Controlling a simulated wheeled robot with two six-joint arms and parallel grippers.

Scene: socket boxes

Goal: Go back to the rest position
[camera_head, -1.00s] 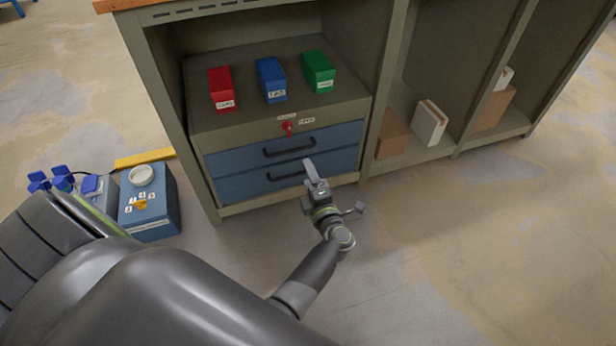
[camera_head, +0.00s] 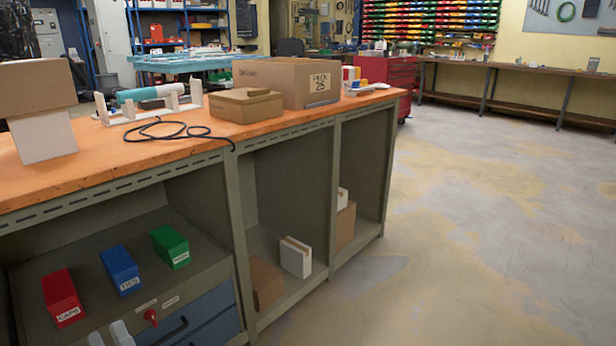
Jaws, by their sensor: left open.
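The rest of that arm is out of the picture, and my right gripper is not in view. A red box (camera_head: 61,298), a blue box (camera_head: 120,270) and a green box (camera_head: 170,246) stand in a row on top of the drawer unit, apart from the gripper. A red key (camera_head: 151,317) sits at the front of the unit.
The orange workbench top (camera_head: 60,178) carries cardboard boxes (camera_head: 285,82), a teal-and-white tube (camera_head: 150,93) on a stand and a black cable (camera_head: 170,130). Lower shelves hold cartons (camera_head: 296,257). The floor (camera_head: 480,220) to the right is clear.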

